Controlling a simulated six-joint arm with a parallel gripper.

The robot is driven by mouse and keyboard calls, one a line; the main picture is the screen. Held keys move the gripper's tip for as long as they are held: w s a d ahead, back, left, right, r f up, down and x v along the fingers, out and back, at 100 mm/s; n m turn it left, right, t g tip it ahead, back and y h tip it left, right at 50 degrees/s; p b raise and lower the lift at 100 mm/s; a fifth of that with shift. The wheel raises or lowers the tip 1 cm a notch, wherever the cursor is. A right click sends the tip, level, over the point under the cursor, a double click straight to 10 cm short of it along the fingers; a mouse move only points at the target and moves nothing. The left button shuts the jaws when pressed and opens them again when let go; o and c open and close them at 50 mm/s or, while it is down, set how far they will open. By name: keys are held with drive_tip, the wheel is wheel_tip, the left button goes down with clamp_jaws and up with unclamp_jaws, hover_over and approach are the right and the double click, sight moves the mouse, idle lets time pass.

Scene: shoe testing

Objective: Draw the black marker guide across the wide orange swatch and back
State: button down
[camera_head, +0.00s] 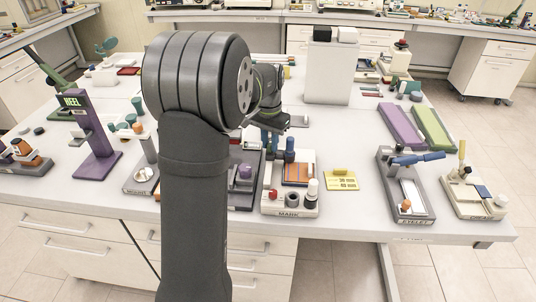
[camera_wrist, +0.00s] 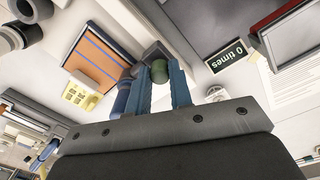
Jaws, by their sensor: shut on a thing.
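The orange swatch (camera_head: 296,174), with blue stripes and edges, lies on the white MARK station (camera_head: 290,212) at the table's front. It also shows in the wrist view (camera_wrist: 97,60), to the left of my fingers. My gripper (camera_head: 272,136) is behind the station, its blue fingers pointing down. In the wrist view its fingers (camera_wrist: 162,85) are shut on a dark green piece (camera_wrist: 160,72) with a dark grey block at its end. I cannot tell whether this is the black marker guide. A black ring (camera_head: 292,200) and a white cylinder with a dark part (camera_head: 312,190) stand on the station.
A blue cylinder (camera_head: 289,152) stands close behind the swatch; another blue shape (camera_wrist: 122,97) is beside my fingers. A yellow card (camera_head: 341,181) lies right of the station. A dark tray (camera_head: 240,197) is on its left. A large white box (camera_head: 328,75) stands behind.

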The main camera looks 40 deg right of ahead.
drive_tip(key=shift+w+d+r, duration=0.1)
drive_tip(key=shift+w+d, duration=1.4)
drive_tip(key=shift+w, duration=0.05)
drive_tip(key=c, duration=1.3)
unclamp_jaws()
drive_tip(key=shift+w+d, duration=0.1)
wheel_tip(320, 180, up, 17)
drive_tip(key=shift+a+r, duration=0.15)
drive_tip(key=shift+a, duration=0.05)
drive_tip(key=shift+w, duration=0.1)
